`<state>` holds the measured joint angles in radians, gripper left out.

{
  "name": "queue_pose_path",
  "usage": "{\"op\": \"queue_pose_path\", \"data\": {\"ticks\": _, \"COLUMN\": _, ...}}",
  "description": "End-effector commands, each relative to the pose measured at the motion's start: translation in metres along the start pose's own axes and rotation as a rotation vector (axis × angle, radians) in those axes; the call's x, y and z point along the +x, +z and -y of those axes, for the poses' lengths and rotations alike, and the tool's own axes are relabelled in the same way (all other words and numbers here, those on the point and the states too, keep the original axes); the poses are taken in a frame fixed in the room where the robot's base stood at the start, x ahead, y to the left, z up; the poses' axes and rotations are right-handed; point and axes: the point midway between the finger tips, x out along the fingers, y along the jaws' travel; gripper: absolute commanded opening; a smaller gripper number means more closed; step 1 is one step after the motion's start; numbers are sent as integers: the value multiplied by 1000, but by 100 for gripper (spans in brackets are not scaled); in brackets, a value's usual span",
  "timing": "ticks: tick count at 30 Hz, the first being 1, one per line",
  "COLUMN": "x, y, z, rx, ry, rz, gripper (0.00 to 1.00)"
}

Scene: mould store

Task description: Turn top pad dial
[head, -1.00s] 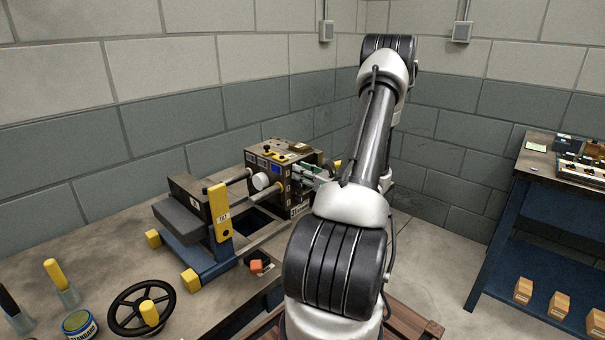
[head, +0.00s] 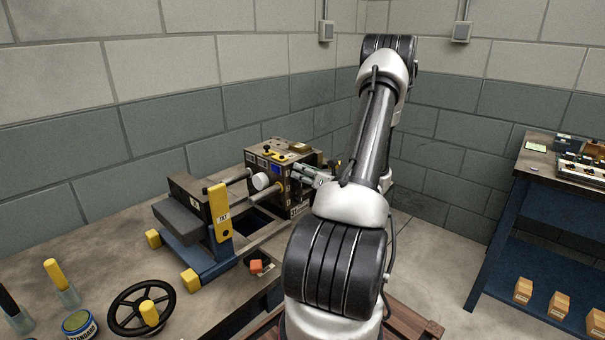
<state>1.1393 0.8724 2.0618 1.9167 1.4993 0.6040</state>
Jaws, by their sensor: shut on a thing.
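The machine block (head: 292,203) stands at the far end of the bench, with a dark control face, small labels and a blue display. My gripper (head: 297,172) is at the upper part of its right-hand face, its fingers shut on the top pad dial. The dial itself is hidden by the fingers, so its pointer and marks cannot be read. My arm reaches in from the right and covers part of that face.
A black handwheel (head: 128,325), a tin (head: 79,325) and yellow-handled tools are nearer. A blue shelf table (head: 488,240) stands right.

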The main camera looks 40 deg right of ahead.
Motion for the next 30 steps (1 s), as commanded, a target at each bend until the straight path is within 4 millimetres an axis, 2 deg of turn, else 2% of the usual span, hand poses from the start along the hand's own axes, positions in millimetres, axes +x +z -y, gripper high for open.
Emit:
{"op": "queue_pose_path", "data": {"ticks": 2, "x": 0, "y": 0, "z": 0, "rx": 1, "ry": -1, "rz": -1, "gripper": 0}}
{"op": "queue_pose_path", "data": {"ticks": 3, "x": 0, "y": 0, "z": 0, "rx": 1, "ry": -1, "rz": -1, "gripper": 27}}
{"op": "queue_pose_path", "data": {"ticks": 4, "x": 0, "y": 0, "z": 0, "rx": 1, "ry": -1, "rz": -1, "gripper": 32}}
{"op": "queue_pose_path", "data": {"ticks": 13, "x": 0, "y": 0, "z": 0, "rx": -1, "ry": -1, "rz": 0, "gripper": 32}}
{"op": "queue_pose_path", "data": {"ticks": 17, "x": -9, "y": 0, "z": 1, "rx": -1, "ry": -3, "rz": 1, "gripper": 32}}
{"op": "queue_pose_path", "data": {"ticks": 30, "x": -99, "y": 0, "z": 1, "rx": 0, "ry": -4, "rz": 2, "gripper": 32}}
